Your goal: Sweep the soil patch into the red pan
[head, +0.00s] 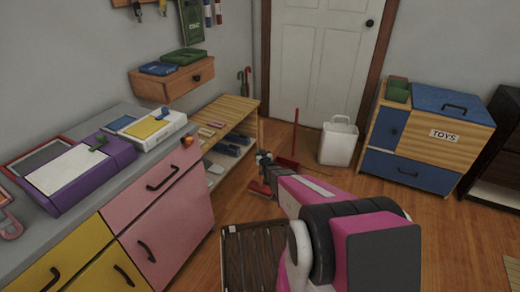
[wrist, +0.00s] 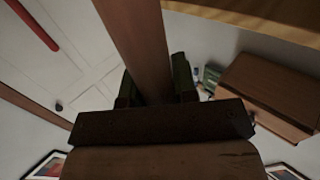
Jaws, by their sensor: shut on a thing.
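My gripper (head: 264,158) is at the end of my pink arm, low over the floor near the wooden shelf. It is shut on a brown wooden handle (wrist: 135,30), which runs between its dark fingers in the wrist view. A red broom head (head: 260,188) is on or near the floor just below my gripper; most of the handle is hidden in the head view. The red pan (head: 288,163) lies on the floor beyond and right of my gripper, with its red handle (head: 295,130) upright. The handle also shows in the wrist view (wrist: 35,25). I cannot make out the soil patch.
A white bin (head: 338,142) stands right of the pan, before the white door (head: 320,60). A wooden shelf (head: 235,108) with shoes is at the left. A dark slatted piece (head: 228,262) is at the front. A toy chest (head: 440,135) stands right.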

